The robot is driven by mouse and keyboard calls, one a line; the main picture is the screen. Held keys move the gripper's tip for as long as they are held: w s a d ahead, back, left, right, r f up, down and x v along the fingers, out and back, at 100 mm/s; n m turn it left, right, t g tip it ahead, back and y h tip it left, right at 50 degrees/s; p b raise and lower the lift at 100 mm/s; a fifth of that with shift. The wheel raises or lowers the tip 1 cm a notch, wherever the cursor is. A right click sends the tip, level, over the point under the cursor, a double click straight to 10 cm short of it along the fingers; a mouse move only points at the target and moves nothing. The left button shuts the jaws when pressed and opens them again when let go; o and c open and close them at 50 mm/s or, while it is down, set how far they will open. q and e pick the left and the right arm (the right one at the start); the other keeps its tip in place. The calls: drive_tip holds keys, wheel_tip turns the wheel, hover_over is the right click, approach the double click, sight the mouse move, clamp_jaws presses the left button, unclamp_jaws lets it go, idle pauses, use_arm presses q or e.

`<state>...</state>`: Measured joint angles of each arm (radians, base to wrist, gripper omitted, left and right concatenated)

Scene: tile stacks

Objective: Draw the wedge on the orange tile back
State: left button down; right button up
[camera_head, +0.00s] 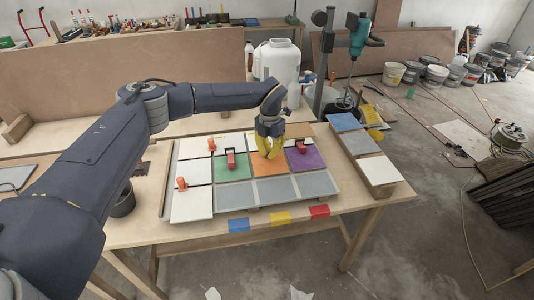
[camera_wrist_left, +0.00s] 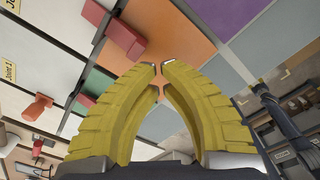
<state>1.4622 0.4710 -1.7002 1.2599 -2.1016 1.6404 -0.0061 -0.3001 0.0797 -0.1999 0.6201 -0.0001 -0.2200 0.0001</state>
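The orange tile (camera_head: 268,168) lies in the tray between the green and purple tiles. My left gripper (camera_head: 265,156) has yellow fingers pointing down over it. In the left wrist view the orange tile (camera_wrist_left: 170,32) shows above the fingertips (camera_wrist_left: 159,67). A red wedge (camera_wrist_left: 125,40) stands at the orange tile's far edge, beside a white tile. It is apart from the fingertips. In the head view my gripper hides that wedge. The fingertips nearly meet, with nothing seen held between them. My right gripper is out of view.
Red wedges stand on the green tile (camera_head: 231,158) and the purple tile (camera_head: 301,148). Orange clips stand on the white tiles (camera_head: 182,183). Grey tiles (camera_head: 275,191) fill the near row. A side board (camera_head: 378,170) holds more tiles at the right.

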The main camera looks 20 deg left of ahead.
use_arm(q)
drive_tip(key=shift+s, duration=0.15)
drive_tip(key=shift+r, duration=0.2)
idle(0.4)
drive_tip(key=shift+w+r, duration=0.2)
drive_tip(key=shift+r, duration=2.6)
